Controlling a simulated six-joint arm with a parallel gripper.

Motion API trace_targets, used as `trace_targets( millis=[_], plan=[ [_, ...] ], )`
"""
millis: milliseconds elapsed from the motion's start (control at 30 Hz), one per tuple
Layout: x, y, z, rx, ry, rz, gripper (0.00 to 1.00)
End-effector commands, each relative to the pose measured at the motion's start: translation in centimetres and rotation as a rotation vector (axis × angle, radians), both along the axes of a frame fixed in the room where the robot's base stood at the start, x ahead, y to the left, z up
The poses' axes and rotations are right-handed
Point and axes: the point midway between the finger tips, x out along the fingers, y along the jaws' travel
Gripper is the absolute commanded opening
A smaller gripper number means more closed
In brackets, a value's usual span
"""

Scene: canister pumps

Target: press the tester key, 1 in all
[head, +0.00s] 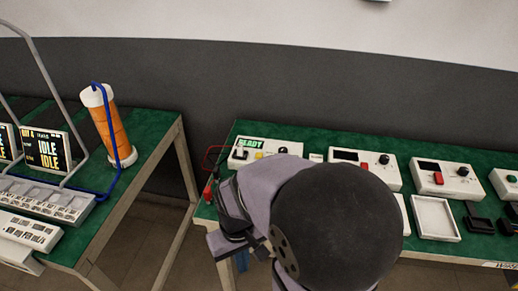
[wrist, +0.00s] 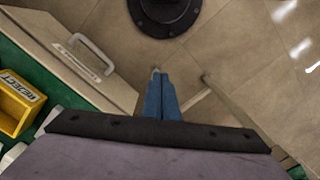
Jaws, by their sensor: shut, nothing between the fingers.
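The likely tester is a white box (head: 270,146) with a lit green READY display, at the left end of the right-hand green bench. A small yellow key (head: 259,155) shows on its top face; part of its front is hidden by my arm. I cannot tell for sure which key is the tester key. My gripper shows as a bit of blue (head: 241,262) below my wrist, in front of the bench and apart from the box. In the wrist view its blue fingers (wrist: 160,90) are together and empty, above the floor.
More white boxes stand to the right, one with a red button (head: 438,178). A white tray (head: 436,218) lies before them. A left bench holds an orange canister (head: 108,125). A yellow REJECT bin (wrist: 18,103) and a drawer handle (wrist: 92,52) show in the wrist view.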

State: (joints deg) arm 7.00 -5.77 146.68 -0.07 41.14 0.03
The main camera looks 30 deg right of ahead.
Motion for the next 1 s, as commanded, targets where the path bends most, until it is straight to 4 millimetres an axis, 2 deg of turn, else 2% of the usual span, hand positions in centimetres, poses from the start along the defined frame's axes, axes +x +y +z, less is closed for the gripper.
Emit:
trace_targets(
  millis=[33, 200, 300, 433, 533, 667, 767, 867, 1000],
  plan=[
    [-0.6, -0.8, 1.4, 0.004, 0.027, -0.040, 0.00],
    [-3.0, -3.1, 3.1, 0.029, 0.132, -0.180, 0.00],
    [-3.7, -4.6, 4.3, 0.047, 0.180, -0.264, 0.00],
    [-3.6, -6.6, 5.7, 0.083, 0.218, -0.393, 0.00],
    [-2.8, -8.1, 6.7, 0.125, 0.229, -0.519, 0.00],
    [-0.8, -10.6, 7.7, 0.199, 0.217, -0.719, 0.00],
    [1.8, -12.8, 8.2, 0.268, 0.185, -0.896, 0.00],
    [5.3, -15.4, 8.3, 0.346, 0.128, -1.078, 0.00],
    [10.9, -18.2, 8.5, 0.449, 0.031, -1.262, 0.00]
  ],
)
